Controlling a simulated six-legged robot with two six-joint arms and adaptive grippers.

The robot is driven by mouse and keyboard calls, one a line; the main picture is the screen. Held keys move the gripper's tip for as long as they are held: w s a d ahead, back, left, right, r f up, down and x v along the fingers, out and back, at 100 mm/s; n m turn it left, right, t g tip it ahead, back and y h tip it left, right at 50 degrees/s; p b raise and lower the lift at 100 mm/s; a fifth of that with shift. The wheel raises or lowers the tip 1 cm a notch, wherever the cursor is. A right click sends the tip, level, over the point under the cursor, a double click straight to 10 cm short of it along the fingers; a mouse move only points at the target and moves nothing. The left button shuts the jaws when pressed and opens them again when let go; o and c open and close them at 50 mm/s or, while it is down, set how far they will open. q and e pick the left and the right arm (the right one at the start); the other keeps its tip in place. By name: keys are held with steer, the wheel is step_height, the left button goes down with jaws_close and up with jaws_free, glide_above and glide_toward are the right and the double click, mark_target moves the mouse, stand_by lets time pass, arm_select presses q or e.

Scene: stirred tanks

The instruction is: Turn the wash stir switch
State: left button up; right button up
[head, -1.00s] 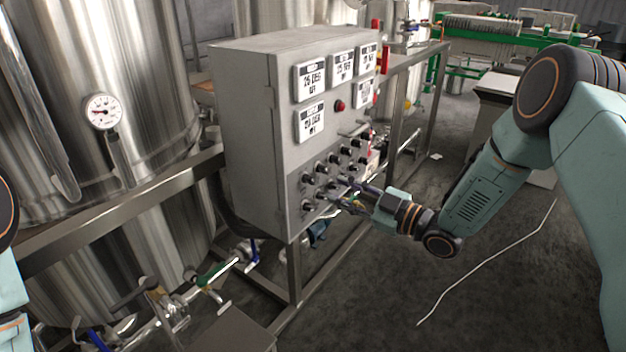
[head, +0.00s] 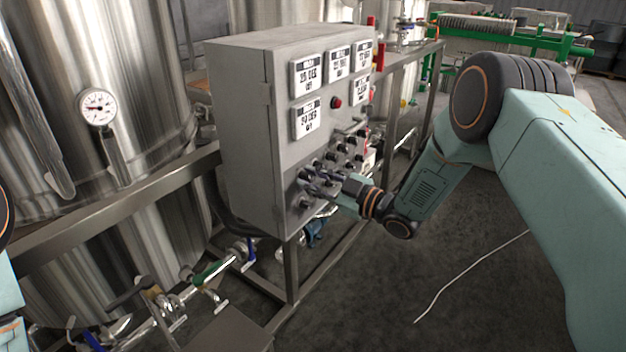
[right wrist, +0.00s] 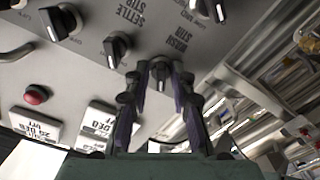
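The grey control box (head: 245,130) carries rows of black switch knobs on the lower part of its front. In the right wrist view a black knob (right wrist: 160,72) sits beside the label "WASH STIR" (right wrist: 178,40). My right gripper (right wrist: 161,68) is at this knob, with one fingertip on each side of it. The fingers look open; whether they touch the knob I cannot tell. In the head view my right gripper (head: 316,182) reaches the lower knobs and hides some of them. My left gripper is out of view; only part of its arm shows at the left edge.
Neighbouring knobs are close by, one at the "SETTLE STIR" label (right wrist: 116,46) and another (right wrist: 212,8). A red button (right wrist: 36,95) and white displays (head: 306,118) are higher on the box. A steel tank (head: 95,50) stands left.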

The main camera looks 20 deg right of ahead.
steer(key=shift+s+a+r, duration=0.1)
jaws_close()
steer(key=m, duration=1.1)
steer(key=shift+r+m, duration=0.3)
steer(key=shift+w+m, duration=0.2)
steer(key=shift+m, duration=0.1)
stand_by(0.4)
steer(key=shift+o, duration=1.2)
jaws_free()
steer(key=shift+o, duration=0.2)
steer(key=shift+s+f, duration=0.15)
